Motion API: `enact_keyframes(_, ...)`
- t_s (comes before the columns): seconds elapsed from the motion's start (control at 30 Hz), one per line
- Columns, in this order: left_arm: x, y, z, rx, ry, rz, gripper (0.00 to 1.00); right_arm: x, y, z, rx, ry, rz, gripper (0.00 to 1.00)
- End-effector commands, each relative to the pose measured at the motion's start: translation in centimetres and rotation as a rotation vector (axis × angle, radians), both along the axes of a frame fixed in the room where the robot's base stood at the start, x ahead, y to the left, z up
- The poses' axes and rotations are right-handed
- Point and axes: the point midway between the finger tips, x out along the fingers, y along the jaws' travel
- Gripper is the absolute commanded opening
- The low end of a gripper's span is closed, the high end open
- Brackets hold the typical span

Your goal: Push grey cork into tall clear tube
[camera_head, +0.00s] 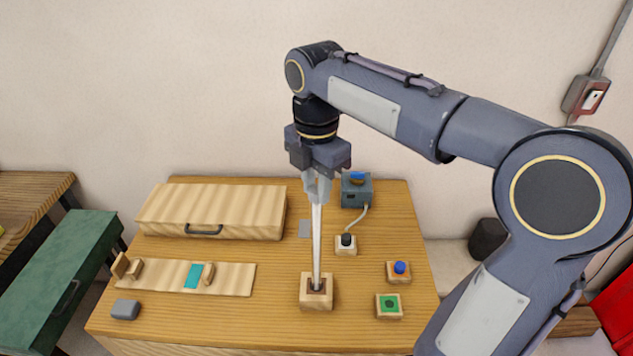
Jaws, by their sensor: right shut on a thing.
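A tall, thin clear tube or rod (316,245) stands almost upright. Its lower end is at the dark opening of a wooden block (317,301) at the front middle of the table. My right gripper (317,194) points down from above and is shut around the upper end of this tube. I cannot make out a grey cork for certain; anything between the fingers is hidden. A small grey rounded block (125,309) lies at the table's front left. My left gripper is not in view.

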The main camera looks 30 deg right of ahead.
Motion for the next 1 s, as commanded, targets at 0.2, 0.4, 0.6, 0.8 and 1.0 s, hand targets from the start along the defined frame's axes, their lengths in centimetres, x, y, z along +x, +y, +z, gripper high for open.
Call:
enact_keyframes(0.2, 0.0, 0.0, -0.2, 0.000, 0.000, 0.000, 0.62, 0.0, 0.0, -0.3, 0.000, 0.000, 0.000, 0.33)
enact_keyframes(0.4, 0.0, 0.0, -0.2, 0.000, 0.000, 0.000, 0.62, 0.0, 0.0, -0.3, 0.000, 0.000, 0.000, 0.34)
enact_keyframes(0.6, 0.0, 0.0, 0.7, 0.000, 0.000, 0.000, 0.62, 0.0, 0.0, 0.7, 0.000, 0.000, -0.001, 0.34)
enact_keyframes(0.8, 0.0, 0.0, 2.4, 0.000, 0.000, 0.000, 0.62, 0.0, 0.0, 2.4, 0.000, 0.000, -0.001, 0.34)
enact_keyframes(1.0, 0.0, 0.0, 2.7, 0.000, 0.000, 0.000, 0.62, 0.0, 0.0, 3.6, 0.000, -0.001, -0.001, 0.34)
